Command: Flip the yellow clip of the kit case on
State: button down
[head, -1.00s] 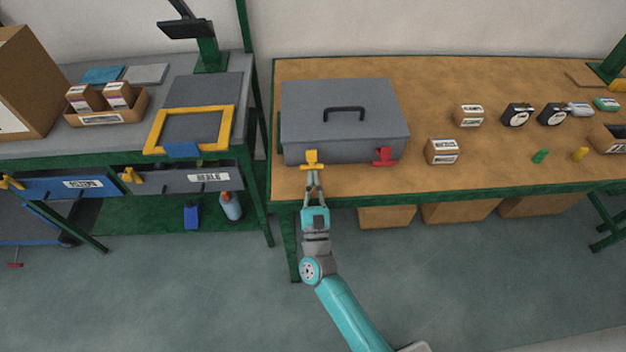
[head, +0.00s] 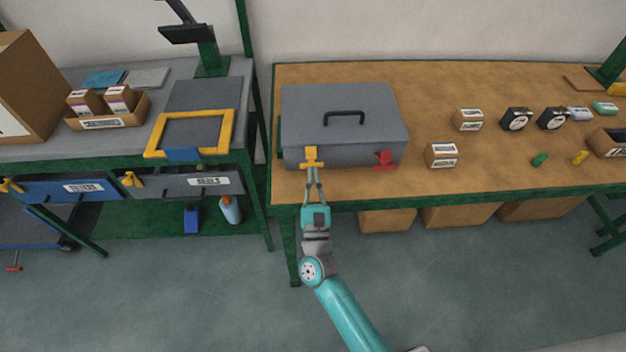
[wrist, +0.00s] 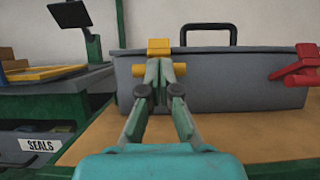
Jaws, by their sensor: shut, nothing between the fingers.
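The grey kit case (head: 345,112) stands on the wooden bench with its lid down and a black handle on top. The yellow clip (head: 311,153) is on the left of its front face; it also shows in the wrist view (wrist: 159,46). My gripper (head: 312,172) is shut with nothing between its fingers. In the wrist view my gripper (wrist: 159,64) is right at the clip, its fingertips hiding the clip's middle part. Whether they touch cannot be told. A red clip (head: 383,159) is on the right of the front face, and it shows in the wrist view (wrist: 298,66).
A labelled box (head: 441,155) and several small items stand right of the case on the wooden bench (head: 380,185). A grey bench (head: 235,95) with a yellow frame (head: 228,130) stands to the left. The floor in front is clear.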

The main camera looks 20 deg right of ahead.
jog(key=shift+w+d+r, duration=0.1)
jog(key=shift+w+r, duration=0.15)
jog(key=shift+r, duration=0.4)
jog(key=shift+w+d+r, duration=0.1)
jog(key=shift+w+r, duration=0.1)
jog(key=shift+r, duration=0.45)
jog(key=shift+a, duration=0.1)
dwell(0.5)
